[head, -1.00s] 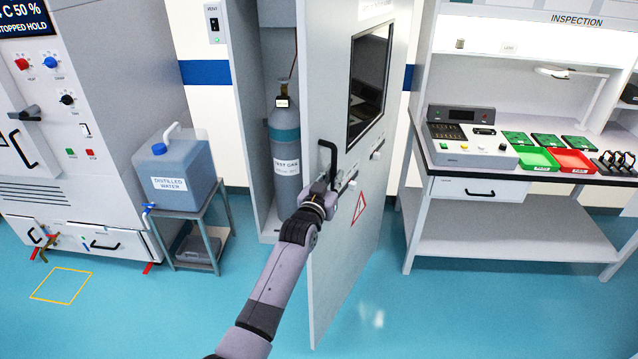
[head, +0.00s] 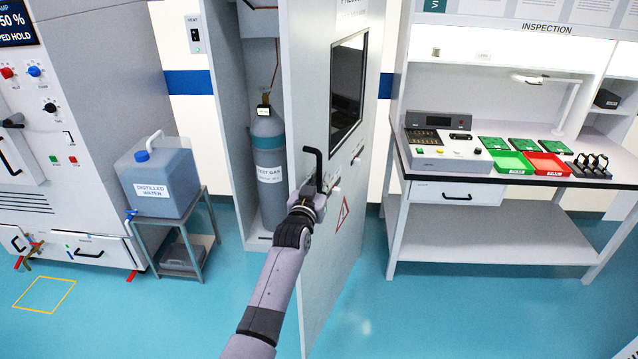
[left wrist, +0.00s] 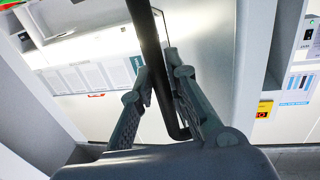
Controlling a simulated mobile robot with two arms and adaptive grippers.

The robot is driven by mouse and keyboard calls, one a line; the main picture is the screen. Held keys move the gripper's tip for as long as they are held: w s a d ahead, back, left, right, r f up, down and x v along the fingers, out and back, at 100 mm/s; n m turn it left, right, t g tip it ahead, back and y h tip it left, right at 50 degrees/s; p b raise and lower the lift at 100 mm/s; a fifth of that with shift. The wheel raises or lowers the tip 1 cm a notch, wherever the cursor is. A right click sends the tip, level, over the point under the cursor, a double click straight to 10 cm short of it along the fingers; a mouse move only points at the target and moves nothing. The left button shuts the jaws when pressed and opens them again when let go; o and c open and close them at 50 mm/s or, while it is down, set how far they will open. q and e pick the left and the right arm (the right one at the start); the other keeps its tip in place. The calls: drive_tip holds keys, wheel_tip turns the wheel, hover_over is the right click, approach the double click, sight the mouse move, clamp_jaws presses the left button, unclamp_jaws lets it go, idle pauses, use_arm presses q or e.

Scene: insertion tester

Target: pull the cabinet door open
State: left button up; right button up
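The tall grey cabinet (head: 225,130) has its door (head: 335,255) standing wide open, swung out toward me, with a dark window (head: 347,90). A gas cylinder (head: 268,190) shows inside, left of the door. My left gripper (head: 314,188) is at the black door handle (head: 311,158). In the left wrist view, the dark handle bar (left wrist: 157,60) runs between the two fingers of my left gripper (left wrist: 161,85), which sit close on both sides of it. The fingertips are small in the head view. My right gripper is not in view.
Left of the cabinet, a distilled water container (head: 160,178) stands on a small metal stand (head: 205,228). A large grey machine (head: 100,110) is farther left. An inspection bench (head: 490,182) stands to the right. Blue floor (head: 430,315) is clear before the bench.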

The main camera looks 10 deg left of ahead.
use_arm(q)
drive_tip(key=o, duration=0.4)
drive_tip(key=shift+d+f, duration=0.1)
drive_tip(key=shift+f, duration=0.15)
drive_tip(key=shift+c, duration=0.2)
drive_tip(key=shift+s, duration=0.1)
drive_tip(key=shift+s+f, duration=0.1)
drive_tip(key=shift+s, duration=0.15)
drive_tip(key=s, duration=1.1)
drive_tip(key=shift+s+a, duration=0.15)
drive_tip(key=shift+a, duration=0.15)
